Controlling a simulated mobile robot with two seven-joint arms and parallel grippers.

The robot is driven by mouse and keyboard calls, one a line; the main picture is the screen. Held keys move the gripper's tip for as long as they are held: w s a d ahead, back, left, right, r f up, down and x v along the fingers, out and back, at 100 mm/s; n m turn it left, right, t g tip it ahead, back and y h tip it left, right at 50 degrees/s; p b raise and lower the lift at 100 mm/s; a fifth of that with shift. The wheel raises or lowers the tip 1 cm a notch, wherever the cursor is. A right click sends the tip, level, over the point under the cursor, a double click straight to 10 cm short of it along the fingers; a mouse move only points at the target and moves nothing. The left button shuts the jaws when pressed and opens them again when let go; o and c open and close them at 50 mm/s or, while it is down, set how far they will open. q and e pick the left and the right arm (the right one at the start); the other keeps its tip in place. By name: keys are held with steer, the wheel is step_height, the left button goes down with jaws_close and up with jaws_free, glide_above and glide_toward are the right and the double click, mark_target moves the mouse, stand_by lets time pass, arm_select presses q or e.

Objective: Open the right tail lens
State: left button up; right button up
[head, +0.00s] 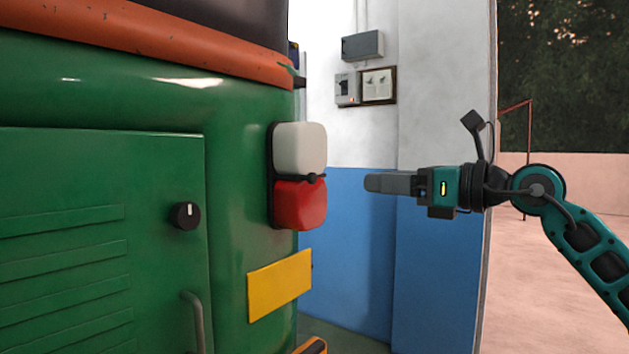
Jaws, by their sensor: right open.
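The right tail lens sits on the rear corner of a green rickshaw (170,235). It has a white upper part (300,147) and a red lower part (301,205) in a black housing. A small dark knob (312,178) sits where the two parts meet, at their right side. The lens looks flush with its housing. My right gripper (368,183) is level with the knob, to its right, pointing left at it with a clear gap. It is open and holds nothing; seen side-on, its fingers overlap. My left gripper is not in view.
A yellow plate (280,285) is below the lens. A green rear panel with a black knob (186,215) and a grey handle (194,322) is at left. A blue and white wall with switch boxes (362,46) stands behind. Open ground lies at right.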

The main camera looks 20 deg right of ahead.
mark_target(315, 177)
steer(key=p+x, duration=0.1)
steer(key=x, duration=1.1)
steer(key=shift+a+p, duration=0.15)
steer(key=shift+p, duration=0.2)
steer(key=shift+c, duration=0.3)
jaws_close()
